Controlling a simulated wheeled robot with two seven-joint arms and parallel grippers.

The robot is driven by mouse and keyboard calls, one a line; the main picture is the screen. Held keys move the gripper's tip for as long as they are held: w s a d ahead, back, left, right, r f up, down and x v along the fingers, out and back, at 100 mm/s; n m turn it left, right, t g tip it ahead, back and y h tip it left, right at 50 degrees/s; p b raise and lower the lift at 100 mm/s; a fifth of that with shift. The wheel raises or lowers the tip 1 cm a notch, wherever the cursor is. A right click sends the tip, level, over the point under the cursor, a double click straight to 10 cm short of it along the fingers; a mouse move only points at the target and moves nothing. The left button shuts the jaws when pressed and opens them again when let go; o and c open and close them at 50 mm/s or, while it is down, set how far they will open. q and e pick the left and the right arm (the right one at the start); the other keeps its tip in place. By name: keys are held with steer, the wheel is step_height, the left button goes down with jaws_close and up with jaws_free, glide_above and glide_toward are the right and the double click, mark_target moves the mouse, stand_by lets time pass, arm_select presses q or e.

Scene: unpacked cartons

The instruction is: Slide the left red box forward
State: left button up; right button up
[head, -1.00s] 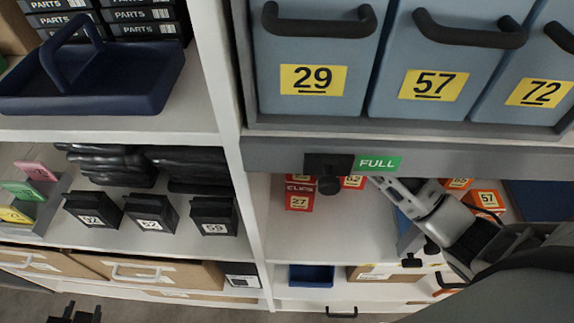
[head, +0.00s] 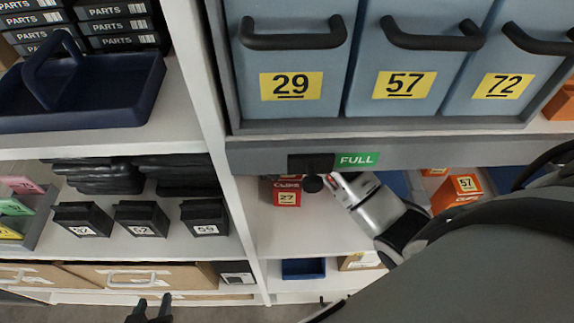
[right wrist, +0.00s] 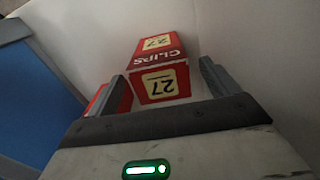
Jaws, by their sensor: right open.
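The left red box (head: 287,193), marked CLIPS and 27, stands on the shelf under the FULL bar, near the upright. In the right wrist view this red box (right wrist: 158,70) appears upside down, ahead of and between my fingertips, with gaps at both sides. My right gripper (right wrist: 166,88) is open; in the head view its silver body (head: 358,198) reaches under the bar, its fingertips mostly hidden. Another red thing (right wrist: 97,101) shows partly behind the left finger in the wrist view. My left gripper (head: 151,306) is at the bottom edge, fingers apart and empty.
A pale wall stands close beside the box, and a blue bin (right wrist: 35,95) is on the other side. Orange boxes (head: 458,192) stand further right. The grey bar (head: 430,153) with blue bins above hangs over the shelf.

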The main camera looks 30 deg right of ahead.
mark_target(287, 186)
steer(key=shift+f, duration=3.05)
steer(key=c, duration=1.2)
